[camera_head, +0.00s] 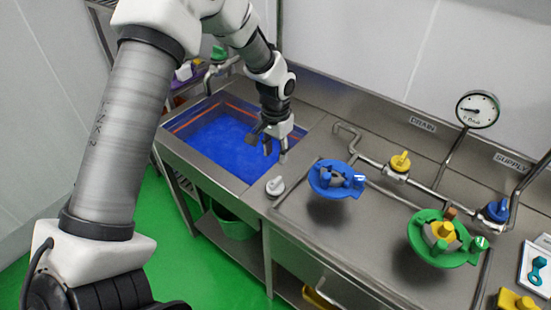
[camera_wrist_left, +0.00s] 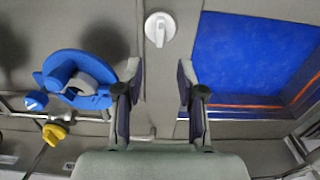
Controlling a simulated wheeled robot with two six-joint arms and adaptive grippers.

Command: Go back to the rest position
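My left gripper (camera_head: 272,146) hangs over the right side of the sink of blue liquid (camera_head: 220,137), near the steel rim. In the left wrist view its two fingers (camera_wrist_left: 160,85) stand apart with nothing between them. A grey-white knob (camera_head: 275,186) stands on the counter just in front of the gripper; it also shows ahead of the fingers in the left wrist view (camera_wrist_left: 160,29). My left arm comes in from the left and crosses the left part of the view. My right gripper is not in view.
A blue round fitting (camera_head: 325,186) and a green one (camera_head: 424,246) are right of the gripper. Behind them runs a pipe with a yellow valve (camera_head: 400,162), a blue valve (camera_head: 495,210) and a gauge (camera_head: 477,109). A green bin (camera_head: 235,224) stands below the counter.

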